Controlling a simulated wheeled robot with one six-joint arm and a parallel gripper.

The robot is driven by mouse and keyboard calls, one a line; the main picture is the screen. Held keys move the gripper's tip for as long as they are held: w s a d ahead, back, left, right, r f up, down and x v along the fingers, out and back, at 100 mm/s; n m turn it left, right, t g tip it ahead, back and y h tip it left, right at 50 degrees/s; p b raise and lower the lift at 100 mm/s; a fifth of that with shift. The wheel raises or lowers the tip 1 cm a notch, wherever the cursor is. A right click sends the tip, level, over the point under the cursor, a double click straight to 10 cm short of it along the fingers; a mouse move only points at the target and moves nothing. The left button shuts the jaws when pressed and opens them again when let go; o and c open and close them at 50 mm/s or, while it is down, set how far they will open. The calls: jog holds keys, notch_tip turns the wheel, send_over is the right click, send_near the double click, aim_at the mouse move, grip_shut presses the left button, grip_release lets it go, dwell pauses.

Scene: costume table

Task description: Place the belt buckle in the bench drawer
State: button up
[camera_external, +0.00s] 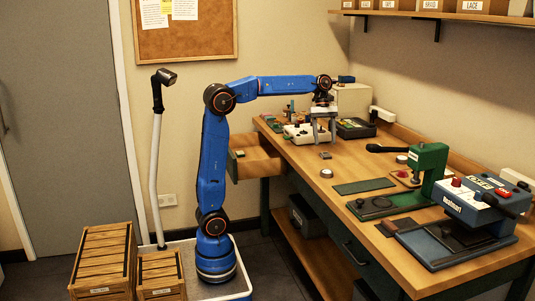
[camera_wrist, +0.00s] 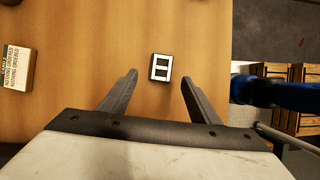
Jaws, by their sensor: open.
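The belt buckle (camera_wrist: 160,67), a small dark piece with a pale rectangular frame and middle bar, lies flat on the wooden bench in the wrist view. A small dark piece (camera_external: 325,155) on the bench below my gripper in the external view looks like the same buckle. My gripper (camera_wrist: 160,78) is open and empty, pointing down; the buckle shows between and just beyond its fingertips. In the external view my gripper (camera_external: 323,143) hangs above the bench.
A green press (camera_external: 425,170) and a blue machine (camera_external: 470,215) stand at the right. A small labelled box (camera_wrist: 17,67) lies left in the wrist view. Bench around the buckle is clear.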

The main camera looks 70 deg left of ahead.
aim_at(326, 153)
jog(key=shift+x, duration=2.55)
jog(key=shift+s+d+r, duration=0.1)
jog(key=shift+d, duration=0.1)
jog(key=c, duration=1.2)
jog(key=shift+c, duration=0.2)
jog(key=shift+r, duration=0.1)
jog(key=shift+r, duration=1.4)
jog(key=shift+s+r, duration=0.15)
jog(key=shift+r, duration=0.15)
jog(key=s, duration=1.7)
jog(key=shift+s, duration=0.4)
